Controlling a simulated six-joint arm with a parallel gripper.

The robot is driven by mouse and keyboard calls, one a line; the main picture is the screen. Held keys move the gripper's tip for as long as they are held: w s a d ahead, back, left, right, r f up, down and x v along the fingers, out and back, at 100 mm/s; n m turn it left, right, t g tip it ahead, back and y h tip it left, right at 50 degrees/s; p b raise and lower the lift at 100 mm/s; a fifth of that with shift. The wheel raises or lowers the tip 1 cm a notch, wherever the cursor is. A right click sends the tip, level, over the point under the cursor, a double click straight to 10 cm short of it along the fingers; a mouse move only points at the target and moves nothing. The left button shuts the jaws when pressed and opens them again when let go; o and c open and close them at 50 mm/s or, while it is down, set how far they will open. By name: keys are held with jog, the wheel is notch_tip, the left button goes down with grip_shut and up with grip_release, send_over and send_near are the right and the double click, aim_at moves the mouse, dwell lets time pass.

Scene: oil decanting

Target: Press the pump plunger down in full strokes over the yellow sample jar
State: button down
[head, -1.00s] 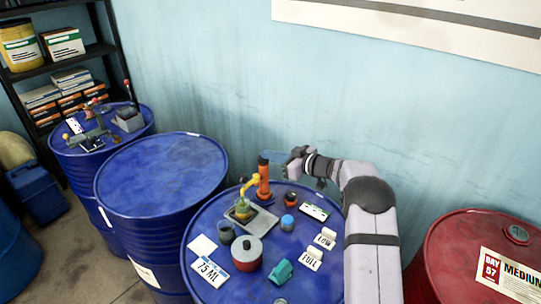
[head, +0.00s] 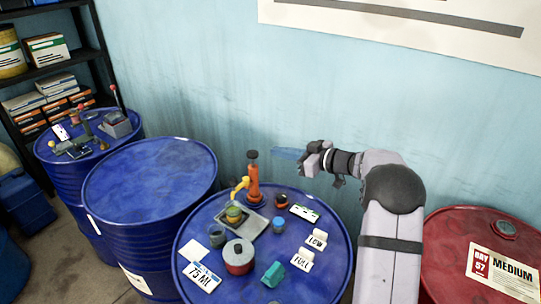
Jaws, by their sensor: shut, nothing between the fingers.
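The orange hand pump (head: 253,183) stands upright on the near blue drum, with a dark knob on its plunger (head: 251,155). Its yellow spout (head: 240,187) points left and down. My gripper (head: 284,154) is shut and empty. It points left at about the height of the plunger knob, to its right, with a gap between them in the picture.
The drum top (head: 206,237) also holds a red and grey round container (head: 239,257), a teal piece (head: 273,274), small dark cups, a "75 ML" card (head: 202,277) and LOW and FULL markers (head: 303,259). A red drum (head: 454,246) stands right; the wall is behind.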

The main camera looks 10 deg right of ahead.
jog(key=shift+s+d+r, duration=0.15)
jog(key=shift+s+d, duration=0.35)
dwell(1.4)
jog(key=s+d+f+m+g+h, duration=0.1)
jog(key=s+d+f+m+h, duration=0.25)
jog(key=s+h, duration=0.25)
jog(key=s+d+f+m+g+h, duration=0.1)
jog(key=s+d+f+m+h, duration=0.15)
jog(key=s+m+h, duration=0.3)
jog(key=s+a+f+g, duration=0.2)
jog(key=s+g, duration=0.1)
jog(key=s, duration=0.6)
jog(key=s+a+f+g, duration=0.3)
jog(key=s, duration=0.7)
jog(key=s+a+f+g, duration=0.2)
jog(key=s+a+f, duration=0.1)
jog(key=s, duration=0.6)
jog(key=shift+s+f+g+y, duration=0.25)
jog(key=shift+s+g+y, duration=0.05)
jog(key=shift+g+y, duration=0.1)
